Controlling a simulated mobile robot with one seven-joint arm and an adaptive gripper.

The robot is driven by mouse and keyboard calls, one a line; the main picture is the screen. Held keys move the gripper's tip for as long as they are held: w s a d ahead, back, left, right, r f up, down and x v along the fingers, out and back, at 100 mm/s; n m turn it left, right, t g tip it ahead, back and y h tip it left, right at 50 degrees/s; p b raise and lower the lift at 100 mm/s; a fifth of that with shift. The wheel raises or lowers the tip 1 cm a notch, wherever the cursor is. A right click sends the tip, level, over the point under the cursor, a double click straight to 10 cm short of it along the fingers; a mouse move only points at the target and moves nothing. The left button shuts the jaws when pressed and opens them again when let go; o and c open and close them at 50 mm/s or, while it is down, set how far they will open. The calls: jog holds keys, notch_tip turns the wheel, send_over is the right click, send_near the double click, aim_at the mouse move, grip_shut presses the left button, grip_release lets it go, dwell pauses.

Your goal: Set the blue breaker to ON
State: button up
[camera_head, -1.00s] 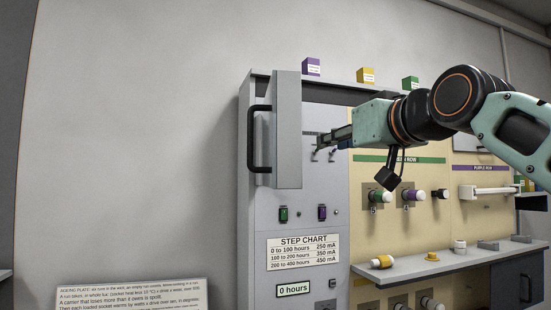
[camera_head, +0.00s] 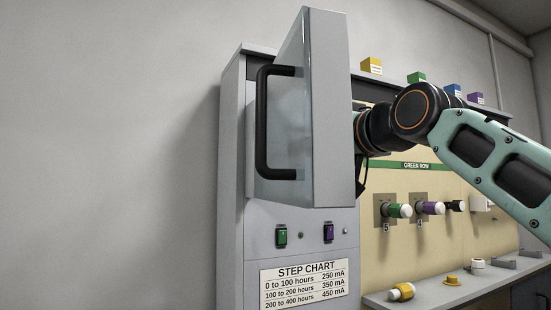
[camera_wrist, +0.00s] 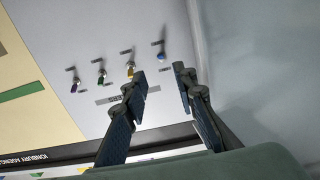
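The blue breaker (camera_wrist: 162,56) is a small toggle with a blue tip on the grey panel in the wrist view. It is at the right end of a row with the yellow (camera_wrist: 130,71), green (camera_wrist: 101,77) and purple (camera_wrist: 75,86) breakers. My gripper (camera_wrist: 160,74) is open and empty, its two fingertips apart. In the picture, the blue breaker lies just above the gap between them; I cannot tell whether they touch. In the head view the breakers and gripper are hidden behind the open cabinet door (camera_head: 333,110).
The door has a black handle (camera_head: 262,125) and stands out between the head camera and the panel. In the wrist view a pale surface (camera_wrist: 265,70) lies close at the right. A shelf (camera_head: 440,292) with small parts is at lower right.

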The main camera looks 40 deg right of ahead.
jog(key=p+x, duration=0.3)
jog(key=x, duration=0.7)
jog(key=shift+w, duration=0.25)
grip_shut()
